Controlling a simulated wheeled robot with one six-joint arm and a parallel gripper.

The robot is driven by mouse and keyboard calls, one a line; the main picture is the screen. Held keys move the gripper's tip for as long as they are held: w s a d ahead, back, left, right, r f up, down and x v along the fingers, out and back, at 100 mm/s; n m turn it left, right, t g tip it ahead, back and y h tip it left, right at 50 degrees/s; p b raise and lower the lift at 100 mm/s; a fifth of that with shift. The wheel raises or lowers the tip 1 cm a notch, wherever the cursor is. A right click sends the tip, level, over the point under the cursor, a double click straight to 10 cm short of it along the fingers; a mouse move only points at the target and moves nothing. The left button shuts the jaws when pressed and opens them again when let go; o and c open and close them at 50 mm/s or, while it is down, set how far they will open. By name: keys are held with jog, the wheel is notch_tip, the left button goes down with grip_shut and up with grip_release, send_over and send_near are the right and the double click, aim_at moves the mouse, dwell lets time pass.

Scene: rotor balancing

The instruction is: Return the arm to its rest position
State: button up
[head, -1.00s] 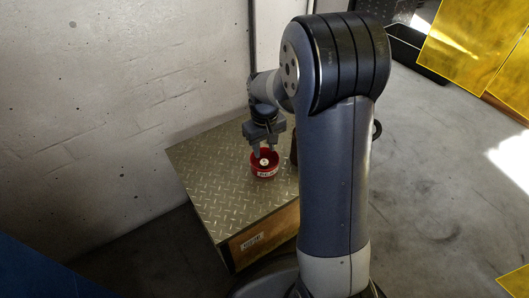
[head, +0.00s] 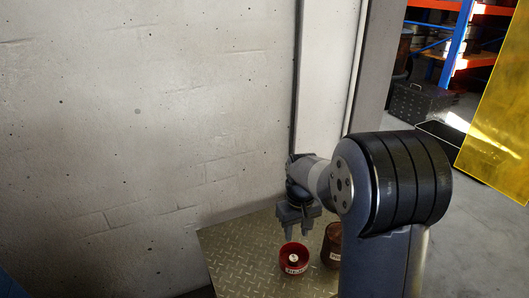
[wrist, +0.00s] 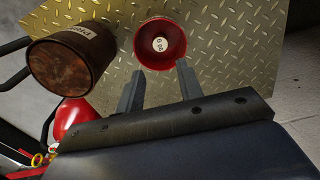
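My gripper (head: 301,234) is open and empty, raised above the diamond-plate table top (head: 232,258). Its two spread fingers also show in the wrist view (wrist: 160,70), with nothing between them. A red round bowl (head: 287,269) with a white label stands on the plate below the gripper. In the wrist view the bowl (wrist: 161,55) lies beyond the fingertips, apart from them, with a small pale labelled disc (wrist: 160,44) inside. My arm hides part of the table in the head view.
A brown labelled canister (head: 331,256) stands right of the bowl. A pale wall (head: 140,130) rises behind the table. Yellow translucent panels (head: 497,110), a dark bin (head: 445,140) and orange-blue shelving (head: 458,45) are at the right. A red rounded object (wrist: 72,118) shows below the canister in the wrist view.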

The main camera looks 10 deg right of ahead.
notch_tip(320, 180, down, 11)
jog(key=b, duration=0.3)
jog(key=shift+r+b, duration=0.15)
jog(key=shift+b, duration=0.25)
jog(key=shift+r+p, duration=1.1)
jog(key=shift+r, duration=1.2)
jog(key=shift+f, duration=0.1)
jog(key=shift+r+p, duration=1.35)
jog(key=shift+r, duration=2.5)
notch_tip(320, 180, down, 12)
jog(key=b, duration=0.4)
jog(key=shift+f+b, duration=0.15)
jog(key=shift+b, duration=0.25)
notch_tip(320, 180, up, 11)
jog(key=p, duration=0.5)
notch_tip(320, 180, up, 30)
jog(key=m+p, duration=0.3)
jog(key=p, duration=3.3)
send_over(294, 258)
jog(key=w, duration=0.3)
jog(key=shift+s, duration=0.1)
